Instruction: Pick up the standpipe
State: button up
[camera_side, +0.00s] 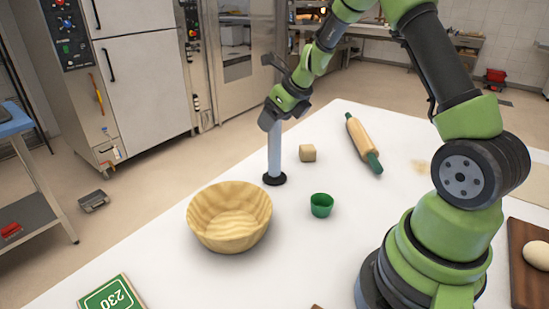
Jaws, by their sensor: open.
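The standpipe (274,155) is a slim grey-blue tube on a round black foot, upright on the white table. My gripper (271,118) points down at its upper end, and the top of the tube is hidden behind or between the jaws. The jaws are open. I cannot tell from this view whether they touch the tube.
A wooden bowl (229,222) stands in front of the standpipe. A green cup (321,205), a small tan block (307,153) and a rolling pin (364,143) lie to its right. A green sign (112,296) is at the front left. A board (527,265) is at the right edge.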

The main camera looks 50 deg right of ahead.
jog(key=shift+w+f, duration=0.25)
jog(key=shift+f, duration=0.15)
grip_shut()
jog(key=shift+r, duration=0.1)
